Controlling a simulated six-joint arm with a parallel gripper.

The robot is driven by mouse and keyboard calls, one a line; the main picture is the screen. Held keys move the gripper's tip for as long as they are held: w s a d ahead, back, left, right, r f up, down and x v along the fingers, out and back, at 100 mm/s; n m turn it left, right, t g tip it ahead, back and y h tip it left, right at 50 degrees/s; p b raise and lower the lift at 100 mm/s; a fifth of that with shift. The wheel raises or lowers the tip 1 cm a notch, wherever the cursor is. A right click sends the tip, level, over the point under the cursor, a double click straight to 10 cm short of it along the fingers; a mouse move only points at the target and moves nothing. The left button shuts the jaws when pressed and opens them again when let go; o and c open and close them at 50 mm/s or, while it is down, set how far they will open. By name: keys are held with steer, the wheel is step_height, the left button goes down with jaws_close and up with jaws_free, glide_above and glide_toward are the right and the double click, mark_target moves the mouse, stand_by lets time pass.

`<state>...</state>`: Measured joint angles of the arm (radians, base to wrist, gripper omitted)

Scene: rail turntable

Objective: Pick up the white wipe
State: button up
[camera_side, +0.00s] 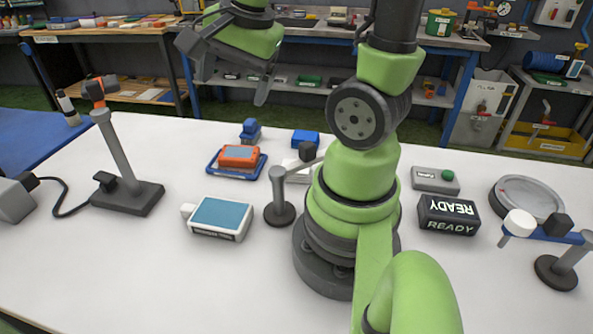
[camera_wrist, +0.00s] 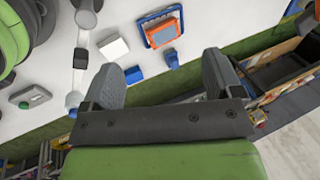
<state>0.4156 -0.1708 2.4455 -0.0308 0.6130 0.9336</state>
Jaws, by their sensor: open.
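A white block (camera_wrist: 113,46), which looks like the white wipe, lies on the white table in the wrist view, up and left of my jaws. In the side view the white block (camera_side: 296,166) is partly hidden behind a grey post. My gripper (camera_side: 228,72) is raised above the far side of the table, apart from the block. In the wrist view my gripper (camera_wrist: 160,70) has its two dark fingers spread wide, with nothing between them.
A blue block (camera_side: 305,139) lies close behind the white block. An orange block (camera_side: 238,155) rests on a blue tray (camera_side: 216,172) to the left, with a small blue object (camera_side: 250,130) behind. A grey post (camera_side: 279,190) stands in front. A READY box (camera_side: 448,215) sits right.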

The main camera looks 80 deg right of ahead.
steer(key=s+d+f+m+g, duration=0.1)
steer(key=s+d+f+m, duration=0.1)
steer(key=d+f+m, duration=0.1)
steer(key=s+d+f+m+g, duration=0.1)
steer(key=s+d+f+m, duration=0.1)
steer(key=f+m, duration=0.4)
steer(key=s+d+f+m+g, duration=0.1)
steer(key=d+f+m, duration=0.4)
steer(key=m, duration=0.2)
steer(key=shift+s+m+g+y, duration=0.3)
steer(key=shift+s+g+y, duration=0.1)
step_height(320, 180, down, 4)
steer(key=shift+d+f, duration=0.1)
steer(key=shift+f, duration=0.05)
steer(key=shift+d+f, duration=0.2)
steer(key=shift+f, duration=1.15)
steer(key=shift+d+f, duration=0.15)
steer(key=shift+f, duration=1.2)
steer(key=shift+c, duration=0.2)
steer(key=c, duration=1)
